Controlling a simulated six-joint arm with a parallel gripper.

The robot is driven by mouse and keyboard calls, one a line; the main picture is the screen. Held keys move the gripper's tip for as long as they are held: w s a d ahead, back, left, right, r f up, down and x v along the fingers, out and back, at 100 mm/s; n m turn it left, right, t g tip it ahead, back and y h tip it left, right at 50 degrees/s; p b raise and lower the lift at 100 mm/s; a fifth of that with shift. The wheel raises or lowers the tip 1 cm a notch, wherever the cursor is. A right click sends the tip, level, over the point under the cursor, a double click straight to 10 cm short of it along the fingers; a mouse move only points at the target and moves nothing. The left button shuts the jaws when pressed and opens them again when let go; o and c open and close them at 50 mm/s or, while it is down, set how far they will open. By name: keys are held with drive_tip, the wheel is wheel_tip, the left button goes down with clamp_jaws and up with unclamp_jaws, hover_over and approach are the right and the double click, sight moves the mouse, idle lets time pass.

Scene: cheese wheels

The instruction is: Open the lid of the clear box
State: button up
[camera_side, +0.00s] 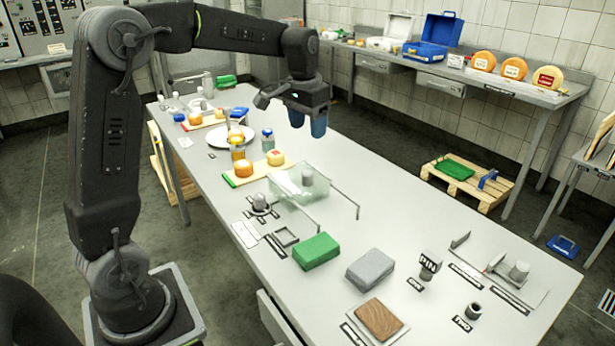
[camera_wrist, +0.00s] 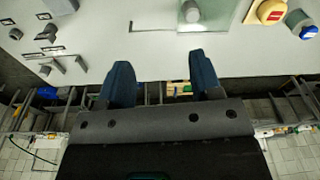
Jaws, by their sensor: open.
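The clear box (camera_side: 287,190) is pale green and see-through, and stands mid-table in the side view. A grey cylindrical knob (camera_side: 307,175) shows at its top. The lid looks shut, but its edge is hard to make out. In the wrist view, the box (camera_wrist: 216,14) is at the top edge, partly cut off, with the grey knob (camera_wrist: 190,11) on it. My gripper (camera_side: 308,122) is open, with blue fingers pointing down, empty and well above the table, apart from the box. The wrist view shows both fingers spread (camera_wrist: 162,78).
Thin metal rods (camera_side: 345,198) lie beside the box. A board with cheeses (camera_side: 245,169) stands behind it on the left. A green block (camera_side: 316,251) and a grey block (camera_side: 370,268) are in front. The table's right middle is largely clear.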

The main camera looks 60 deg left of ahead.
drive_tip(key=g, duration=0.1)
approach(308, 172)
drive_tip(key=f, duration=1.1)
drive_tip(key=shift+w+a+f, duration=0.15)
drive_tip(key=shift+a+f, duration=0.05)
drive_tip(key=shift+c, duration=0.2)
clamp_jaws()
